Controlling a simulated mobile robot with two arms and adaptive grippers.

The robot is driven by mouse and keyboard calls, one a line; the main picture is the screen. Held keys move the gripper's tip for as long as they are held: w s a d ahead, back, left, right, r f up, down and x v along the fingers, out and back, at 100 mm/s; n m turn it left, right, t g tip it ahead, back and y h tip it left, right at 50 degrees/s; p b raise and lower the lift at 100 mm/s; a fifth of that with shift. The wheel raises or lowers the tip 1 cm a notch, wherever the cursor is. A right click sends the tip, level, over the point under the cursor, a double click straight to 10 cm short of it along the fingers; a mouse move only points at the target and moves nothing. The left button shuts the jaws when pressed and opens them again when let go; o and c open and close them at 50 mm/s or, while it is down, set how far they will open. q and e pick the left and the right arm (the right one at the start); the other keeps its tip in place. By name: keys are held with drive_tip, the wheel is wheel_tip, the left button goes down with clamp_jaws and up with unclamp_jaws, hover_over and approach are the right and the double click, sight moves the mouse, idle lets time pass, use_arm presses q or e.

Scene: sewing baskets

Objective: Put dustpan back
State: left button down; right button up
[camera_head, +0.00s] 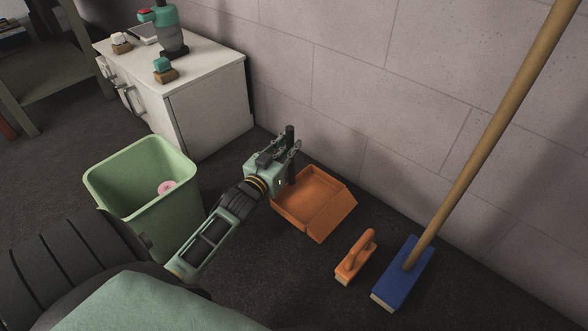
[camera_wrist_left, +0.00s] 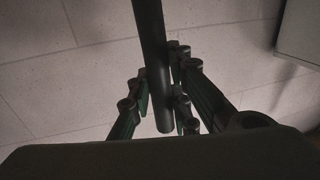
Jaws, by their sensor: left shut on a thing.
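The orange dustpan (camera_head: 318,199) rests on or just above the dark floor near the wall; I cannot tell which. Its dark upright handle (camera_head: 289,138) stands at its back left. My left gripper (camera_head: 291,150) is shut on this handle. In the left wrist view the dark handle (camera_wrist_left: 152,60) runs down between the fingers of the gripper (camera_wrist_left: 162,95). The pan itself is not seen in the left wrist view. My right gripper is not in view.
An orange hand brush (camera_head: 356,257) and a blue broom (camera_head: 405,275) with a long wooden stick stand right of the dustpan. A green bin (camera_head: 150,205) holding a pink round thing stands left. A white cabinet (camera_head: 208,108) stands against the wall. Dark floor lies clear in front.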

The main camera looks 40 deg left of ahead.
use_arm(q)
wheel_tip(320, 180, down, 6)
drive_tip(key=b, duration=0.4)
drive_tip(key=shift+r, duration=0.3)
drive_tip(key=c, duration=1.6)
unclamp_jaws()
drive_tip(key=shift+f, duration=0.2)
drive_tip(key=shift+c, duration=0.2)
